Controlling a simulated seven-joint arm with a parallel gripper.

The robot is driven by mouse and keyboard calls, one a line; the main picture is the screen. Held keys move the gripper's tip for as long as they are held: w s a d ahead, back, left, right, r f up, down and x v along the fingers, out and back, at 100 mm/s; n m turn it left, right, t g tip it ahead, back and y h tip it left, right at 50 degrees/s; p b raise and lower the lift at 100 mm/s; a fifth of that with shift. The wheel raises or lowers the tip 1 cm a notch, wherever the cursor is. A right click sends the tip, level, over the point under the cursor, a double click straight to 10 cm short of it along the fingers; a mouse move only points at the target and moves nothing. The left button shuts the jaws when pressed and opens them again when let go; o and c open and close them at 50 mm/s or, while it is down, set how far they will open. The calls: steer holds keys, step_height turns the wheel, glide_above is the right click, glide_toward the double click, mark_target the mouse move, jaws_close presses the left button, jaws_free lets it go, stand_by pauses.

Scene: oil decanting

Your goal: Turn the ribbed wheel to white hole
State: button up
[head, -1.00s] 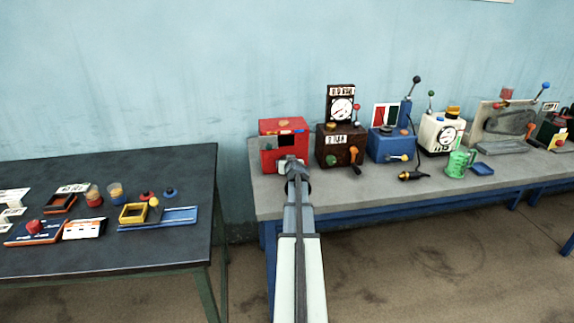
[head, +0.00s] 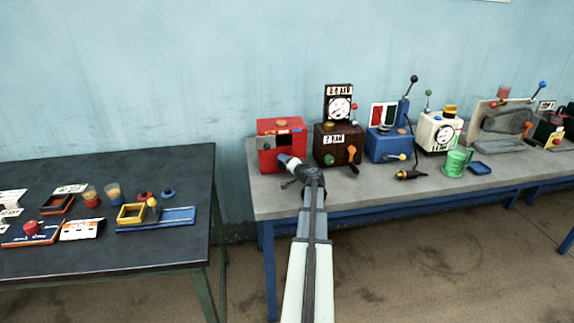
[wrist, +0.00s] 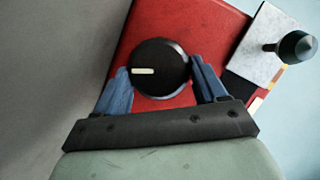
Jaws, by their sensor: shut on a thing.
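The ribbed wheel shows as a round black wheel (wrist: 170,82) with a pale bar mark on its left side, on the face of a red box (wrist: 185,22). The red box also shows in the head view (head: 282,126), at the left end of the grey bench. My gripper (wrist: 162,72) has its blue fingers on either side of the wheel and is shut on it. In the head view, my gripper (head: 283,160) is at the lower front of the red box and hides the wheel. I cannot make out a white hole in either view.
In the wrist view a pale plate with a dark rounded peg (wrist: 297,46) is at the upper right. Right of the red box stand a dark brown box with a dial (head: 338,146) and a blue box (head: 387,146). A black table (head: 120,260) is at left.

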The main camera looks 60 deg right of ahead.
steer(key=shift+f+m+t, duration=0.2)
steer(key=shift+m+t, duration=0.6)
steer(key=shift+m, duration=0.9)
steer(key=o, duration=1)
steer(key=shift+o, duration=0.2)
steer(key=shift+s, duration=0.15)
steer(key=v, duration=1.3)
steer(key=shift+s, duration=0.35)
